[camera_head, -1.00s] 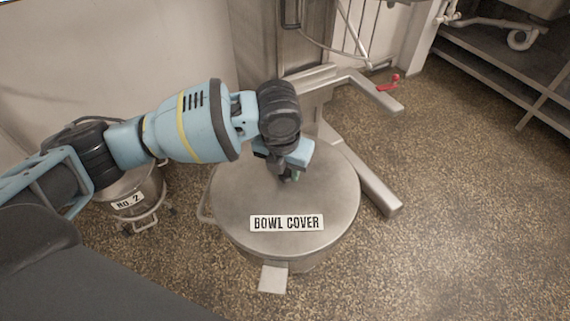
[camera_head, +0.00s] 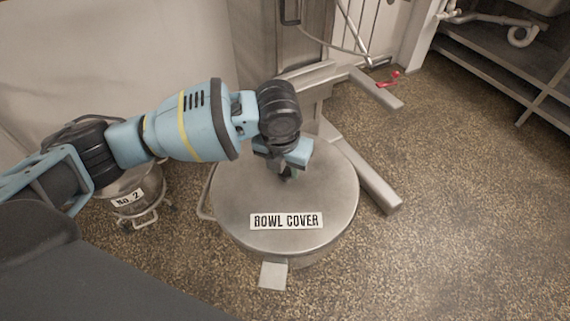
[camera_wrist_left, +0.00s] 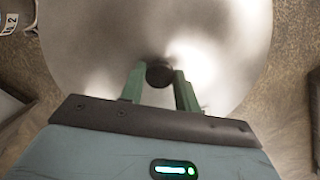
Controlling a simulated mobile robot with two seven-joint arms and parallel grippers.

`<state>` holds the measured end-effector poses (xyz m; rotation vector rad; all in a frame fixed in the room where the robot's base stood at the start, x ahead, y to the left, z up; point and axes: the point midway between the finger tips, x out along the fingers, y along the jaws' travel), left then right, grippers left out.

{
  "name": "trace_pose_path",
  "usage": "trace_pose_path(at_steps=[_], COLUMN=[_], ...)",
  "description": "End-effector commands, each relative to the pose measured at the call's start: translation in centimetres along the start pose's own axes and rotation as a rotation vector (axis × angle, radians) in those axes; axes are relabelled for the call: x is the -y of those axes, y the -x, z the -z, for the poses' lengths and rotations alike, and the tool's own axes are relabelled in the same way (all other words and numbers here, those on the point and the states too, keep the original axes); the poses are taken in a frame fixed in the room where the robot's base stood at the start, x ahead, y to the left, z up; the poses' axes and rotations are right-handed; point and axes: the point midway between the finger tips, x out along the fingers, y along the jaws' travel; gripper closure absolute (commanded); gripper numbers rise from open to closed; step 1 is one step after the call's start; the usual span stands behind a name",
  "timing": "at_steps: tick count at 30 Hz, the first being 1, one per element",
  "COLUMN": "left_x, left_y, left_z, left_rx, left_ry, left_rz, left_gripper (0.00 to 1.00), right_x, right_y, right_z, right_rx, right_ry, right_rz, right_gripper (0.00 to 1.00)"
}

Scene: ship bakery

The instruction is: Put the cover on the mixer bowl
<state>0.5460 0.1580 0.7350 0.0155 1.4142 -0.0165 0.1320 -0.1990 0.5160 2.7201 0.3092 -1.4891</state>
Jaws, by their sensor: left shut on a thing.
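The bowl cover (camera_head: 250,205) is a round grey metal lid with a white "BOWL COVER" label. It lies over the top of the mixer bowl (camera_head: 300,262), and looks about level; whether its rim is seated all round cannot be told. My left gripper (camera_head: 290,172) is at the middle of the cover, seen from above. In the left wrist view the green fingers (camera_wrist_left: 162,85) are shut on the cover's dark round knob (camera_wrist_left: 159,73). My right gripper is not in view.
A smaller pot labelled "No. 2" (camera_head: 130,200) stands at left. Metal shelving (camera_head: 500,75) is at upper right. The speckled floor at right is clear.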

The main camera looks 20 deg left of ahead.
Motion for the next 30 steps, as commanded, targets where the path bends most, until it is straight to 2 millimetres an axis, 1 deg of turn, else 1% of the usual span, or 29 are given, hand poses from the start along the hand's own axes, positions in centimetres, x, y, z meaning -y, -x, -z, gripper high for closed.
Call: trace_pose_path(at_steps=[30], left_x=[0.0], left_y=[-1.2], left_z=[0.1], left_rx=[0.003], left_ry=[0.0], left_rz=[0.001], left_gripper=[1.0], right_x=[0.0], right_y=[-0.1], right_z=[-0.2], right_rx=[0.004], right_ry=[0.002], right_rz=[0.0], right_gripper=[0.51])
